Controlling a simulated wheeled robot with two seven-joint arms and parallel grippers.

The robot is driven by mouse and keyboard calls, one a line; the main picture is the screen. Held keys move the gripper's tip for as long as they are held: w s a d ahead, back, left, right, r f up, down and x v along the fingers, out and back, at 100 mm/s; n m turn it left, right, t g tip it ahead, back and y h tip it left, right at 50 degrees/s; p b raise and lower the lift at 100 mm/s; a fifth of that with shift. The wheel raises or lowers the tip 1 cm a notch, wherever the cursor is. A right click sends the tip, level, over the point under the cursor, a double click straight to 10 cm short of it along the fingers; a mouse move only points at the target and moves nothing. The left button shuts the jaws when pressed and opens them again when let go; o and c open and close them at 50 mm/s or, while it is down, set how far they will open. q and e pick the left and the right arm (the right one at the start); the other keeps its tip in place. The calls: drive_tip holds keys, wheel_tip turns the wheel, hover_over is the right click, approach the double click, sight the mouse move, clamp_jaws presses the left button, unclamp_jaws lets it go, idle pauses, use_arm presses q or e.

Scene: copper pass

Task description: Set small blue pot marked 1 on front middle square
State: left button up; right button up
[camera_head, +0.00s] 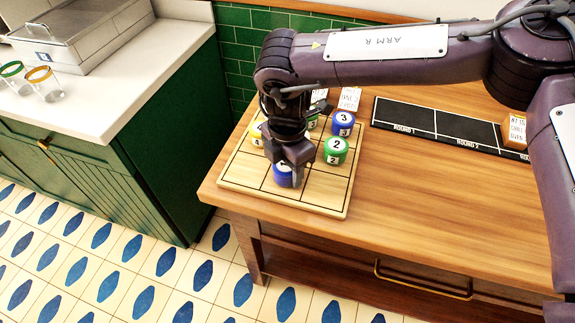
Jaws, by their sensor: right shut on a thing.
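My right gripper (289,160) points down over the wooden grid board (335,208) and is shut on a small blue pot (283,178). The jaws hide the top of this pot, so its number cannot be read. The pot is upright, over the front middle square; I cannot tell whether its base touches the board. A larger green pot marked 2 (335,151) stands to its right in the middle row. A blue pot marked 3 (343,124) stands at the back right. My left gripper is not in view.
A yellow pot (257,134) and a green pot (312,121) are partly hidden behind my right arm. A black strip with round labels (405,118) lies at the back right, with a small orange block (515,128) on it. The wooden counter (430,205) is clear in front.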

drive_tip(key=o, duration=1.1)
drive_tip(key=shift+c, duration=0.2)
drive_tip(key=shift+r, duration=0.1)
wheel_tip(320, 180, up, 12)
drive_tip(key=shift+b, duration=0.4)
drive_tip(key=shift+s, duration=0.1)
